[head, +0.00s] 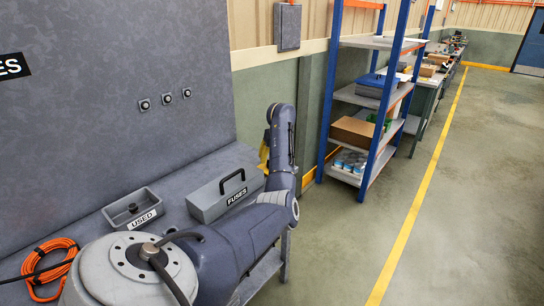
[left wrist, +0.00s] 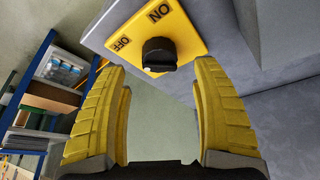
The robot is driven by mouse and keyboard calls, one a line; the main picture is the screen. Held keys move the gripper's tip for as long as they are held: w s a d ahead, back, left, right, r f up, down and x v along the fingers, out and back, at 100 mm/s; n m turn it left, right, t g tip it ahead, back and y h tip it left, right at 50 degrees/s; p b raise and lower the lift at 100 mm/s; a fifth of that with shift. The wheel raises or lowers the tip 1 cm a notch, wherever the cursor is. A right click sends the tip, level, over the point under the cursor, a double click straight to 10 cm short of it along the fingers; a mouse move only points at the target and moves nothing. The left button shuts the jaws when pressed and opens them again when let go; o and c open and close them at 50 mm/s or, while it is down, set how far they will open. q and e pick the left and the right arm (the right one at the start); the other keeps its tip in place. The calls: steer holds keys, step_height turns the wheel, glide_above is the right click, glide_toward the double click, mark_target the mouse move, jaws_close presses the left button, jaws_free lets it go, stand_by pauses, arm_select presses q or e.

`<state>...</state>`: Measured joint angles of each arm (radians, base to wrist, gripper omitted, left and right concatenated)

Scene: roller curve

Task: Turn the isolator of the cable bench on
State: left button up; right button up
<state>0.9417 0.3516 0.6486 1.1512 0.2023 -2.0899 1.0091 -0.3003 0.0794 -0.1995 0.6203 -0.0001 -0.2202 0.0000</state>
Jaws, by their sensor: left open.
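The isolator shows in the left wrist view as a yellow plate (left wrist: 188,32) on a grey face, with ON and OFF printed on it. Its black rotary knob (left wrist: 158,52) stands out from the lower middle of the plate. A small pale mark shows on the knob's lower edge; I cannot tell for sure which label it points to. My left gripper (left wrist: 160,78) is open, its yellow fingers either side of the knob and apart from it. In the head view my left gripper (head: 264,152) is mostly hidden behind my arm, and I cannot make out the isolator there. My right gripper is not in view.
The grey bench holds a FUSES box (head: 222,195), a USED tray (head: 134,209) and an orange cable coil (head: 50,268). A grey panel (head: 120,70) rises behind them. A blue-framed shelf (head: 352,98) stands beyond my arm. The floor to the right is clear.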

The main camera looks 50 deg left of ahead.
arm_select(q)
steer(key=shift+x, duration=2.25)
steer(key=c, duration=1.2)
